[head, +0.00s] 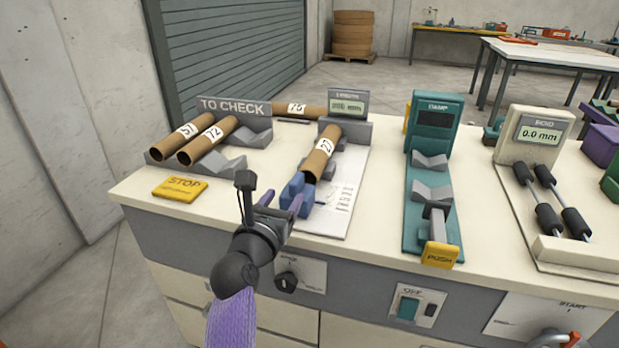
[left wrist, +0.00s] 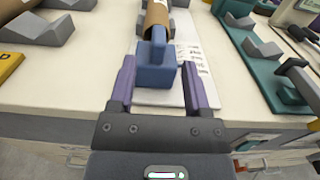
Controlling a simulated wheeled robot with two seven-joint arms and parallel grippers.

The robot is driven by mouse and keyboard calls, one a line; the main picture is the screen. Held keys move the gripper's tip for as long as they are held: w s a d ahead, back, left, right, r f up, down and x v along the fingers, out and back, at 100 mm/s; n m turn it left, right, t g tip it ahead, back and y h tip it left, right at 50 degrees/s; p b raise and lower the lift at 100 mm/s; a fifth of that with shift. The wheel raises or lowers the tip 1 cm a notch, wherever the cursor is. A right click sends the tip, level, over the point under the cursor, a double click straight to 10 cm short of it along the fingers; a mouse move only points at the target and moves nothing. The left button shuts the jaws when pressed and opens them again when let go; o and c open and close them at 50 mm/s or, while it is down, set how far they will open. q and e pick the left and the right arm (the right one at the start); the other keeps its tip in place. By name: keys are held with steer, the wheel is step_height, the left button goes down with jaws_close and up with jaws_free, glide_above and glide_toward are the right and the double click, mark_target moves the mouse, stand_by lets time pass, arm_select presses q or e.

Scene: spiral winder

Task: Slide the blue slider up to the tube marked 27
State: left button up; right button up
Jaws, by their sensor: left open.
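The blue slider (head: 297,194) stands at the front end of the white length gauge plate (head: 341,205). The brown cardboard tube marked 27 (head: 321,154) lies in the gauge's grey cradle, just behind the slider; whether they touch I cannot tell. My left gripper (head: 270,199) is open in front of the slider. In the left wrist view its two purple fingers (left wrist: 159,95) stand either side of the blue slider (left wrist: 156,72), with the tube (left wrist: 156,18) beyond it. No right gripper shows.
Two tubes marked 51 (head: 182,136) and 72 (head: 208,139) rest in the TO CHECK rack (head: 235,106). Another tube (head: 297,110) lies behind. A yellow STOP plate (head: 180,187) is left of the gripper.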

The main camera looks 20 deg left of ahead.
mark_target(292, 186)
arm_select(q)
steer(key=w+b, duration=0.1)
steer(key=w, duration=0.1)
steer(key=w+b, duration=0.1)
steer(key=w, duration=0.1)
steer(key=w+b, duration=0.1)
steer(key=w, duration=0.2)
steer(key=shift+f, duration=0.35)
steer(key=shift+w+r+b, duration=0.1)
steer(key=shift+w+b, duration=0.15)
steer(key=shift+b, duration=0.05)
steer(key=shift+w+d+r, duration=0.1)
steer(key=shift+w, duration=0.1)
steer(key=c, duration=0.8)
jaws_close()
arm_select(e)
steer(key=shift+g, duration=0.3)
steer(key=f, duration=0.1)
steer(key=s+f, duration=0.1)
steer(key=f, duration=0.2)
steer(key=shift+s, duration=0.25)
